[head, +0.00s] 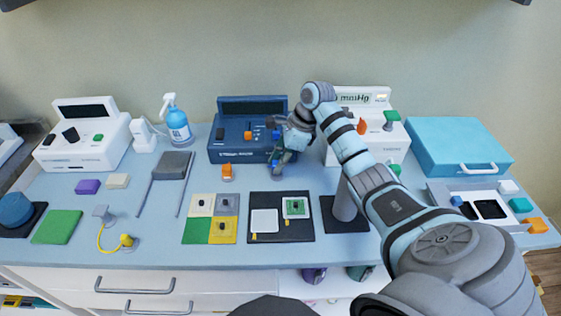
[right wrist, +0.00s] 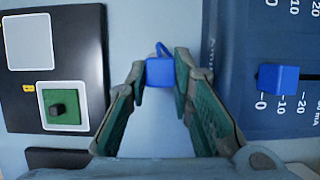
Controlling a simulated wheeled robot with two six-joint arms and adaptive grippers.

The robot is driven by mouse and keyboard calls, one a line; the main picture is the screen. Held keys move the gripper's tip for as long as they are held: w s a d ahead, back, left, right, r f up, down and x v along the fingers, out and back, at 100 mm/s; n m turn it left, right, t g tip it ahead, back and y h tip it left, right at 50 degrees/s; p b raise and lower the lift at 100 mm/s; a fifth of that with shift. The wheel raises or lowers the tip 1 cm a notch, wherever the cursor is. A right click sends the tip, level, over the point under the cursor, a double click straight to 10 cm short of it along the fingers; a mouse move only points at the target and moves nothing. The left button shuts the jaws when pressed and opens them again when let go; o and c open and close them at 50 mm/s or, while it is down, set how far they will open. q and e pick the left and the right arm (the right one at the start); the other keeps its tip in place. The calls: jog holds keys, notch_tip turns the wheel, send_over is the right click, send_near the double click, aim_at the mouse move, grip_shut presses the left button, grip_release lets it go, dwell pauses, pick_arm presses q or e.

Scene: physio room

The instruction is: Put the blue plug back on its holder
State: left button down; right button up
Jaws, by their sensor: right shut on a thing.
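The blue plug (right wrist: 160,72) is between the fingertips of my right gripper (right wrist: 160,78) in the right wrist view. The gripper is shut on it. A thin blue loop (right wrist: 162,48) shows just beyond the plug; I cannot tell whether it is part of it. In the head view my right gripper (head: 279,160) points down at the front right edge of the dark blue device (head: 228,152), and only a little blue shows at its tips. My left gripper is not in view.
An orange plug (head: 227,171) stands in front of the device. A blue slider (right wrist: 278,78) sits on the device's scale. A black board (head: 282,233) with a white and a green tile lies in front. A white device (head: 395,145) stands behind my right arm.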

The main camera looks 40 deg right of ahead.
jog(key=shift+a+f, duration=0.15)
jog(key=shift+f, duration=0.2)
jog(key=shift+s+a+f+b, duration=0.1)
jog(key=shift+a+f+b, duration=0.05)
jog(key=shift+f+b, duration=0.25)
jog(key=shift+a, duration=0.1)
jog(key=o, duration=1.4)
jog(key=shift+s, duration=0.15)
jog(key=shift+a+r, duration=0.1)
jog(key=shift+d+r+p, duration=0.2)
jog(key=shift+r+p, duration=0.55)
jog(key=shift+r, duration=0.2)
jog(key=shift+w+d+r+p, duration=0.15)
jog(key=shift+w+r+p, duration=0.05)
jog(key=shift+r+p, duration=0.1)
jog(key=shift+w+d+r+p, duration=0.1)
jog(key=shift+d+r+p, duration=0.05)
jog(key=shift+r+p, duration=1.85)
